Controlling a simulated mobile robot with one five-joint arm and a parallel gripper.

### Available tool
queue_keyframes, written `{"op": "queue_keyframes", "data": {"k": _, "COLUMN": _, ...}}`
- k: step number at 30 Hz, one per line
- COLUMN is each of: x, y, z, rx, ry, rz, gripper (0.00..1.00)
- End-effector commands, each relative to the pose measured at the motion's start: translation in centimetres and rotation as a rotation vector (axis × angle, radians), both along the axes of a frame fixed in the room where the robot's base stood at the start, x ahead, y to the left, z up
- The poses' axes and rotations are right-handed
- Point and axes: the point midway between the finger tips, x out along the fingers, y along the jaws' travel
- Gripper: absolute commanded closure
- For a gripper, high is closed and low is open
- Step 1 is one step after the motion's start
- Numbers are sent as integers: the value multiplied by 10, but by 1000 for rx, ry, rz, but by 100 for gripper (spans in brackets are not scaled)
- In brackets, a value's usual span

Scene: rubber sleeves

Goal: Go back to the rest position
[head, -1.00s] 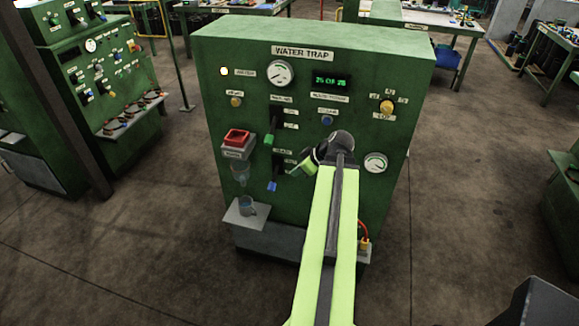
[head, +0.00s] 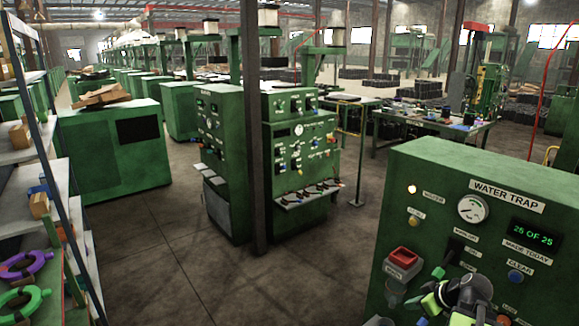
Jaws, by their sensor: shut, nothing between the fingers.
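My gripper (head: 432,297), black and lime green, shows at the lower right in the head view, in front of the green WATER TRAP machine (head: 430,200). Its fingers point left and look shut and empty. It overlaps the lower part of the panel, near the red button (head: 403,257); I cannot tell the gap between them. Most of my arm is outside the frame.
A dark post (head: 255,130) stands before other green control cabinets (head: 222,150) in the middle. A shelf (head: 35,215) with coloured rings and boxes is at the left edge. Open concrete floor (head: 170,270) lies between. The counter (head: 532,233) reads 25 OF 25.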

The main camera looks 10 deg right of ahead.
Motion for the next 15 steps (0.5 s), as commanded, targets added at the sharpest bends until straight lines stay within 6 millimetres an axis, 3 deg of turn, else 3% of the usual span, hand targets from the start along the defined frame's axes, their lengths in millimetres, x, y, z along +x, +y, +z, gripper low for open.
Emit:
{"op": "queue_keyframes", "data": {"k": 1, "x": 26, "y": 44, "z": -2, "rx": -8, "ry": 9, "rz": 88, "gripper": 100}}
{"op": "queue_keyframes", "data": {"k": 3, "x": 52, "y": 100, "z": -6, "rx": -26, "ry": 32, "rz": 199, "gripper": 100}}
{"op": "queue_keyframes", "data": {"k": 6, "x": 73, "y": 182, "z": -14, "rx": -38, "ry": 95, "rz": 321, "gripper": 100}}
{"op": "queue_keyframes", "data": {"k": 9, "x": 80, "y": 254, "z": -23, "rx": -44, "ry": 179, "rz": 386, "gripper": 100}}
{"op": "queue_keyframes", "data": {"k": 12, "x": 76, "y": 309, "z": -30, "rx": -55, "ry": 268, "rz": 401, "gripper": 100}}
{"op": "queue_keyframes", "data": {"k": 15, "x": 67, "y": 351, "z": -37, "rx": -70, "ry": 358, "rz": 374, "gripper": 100}}
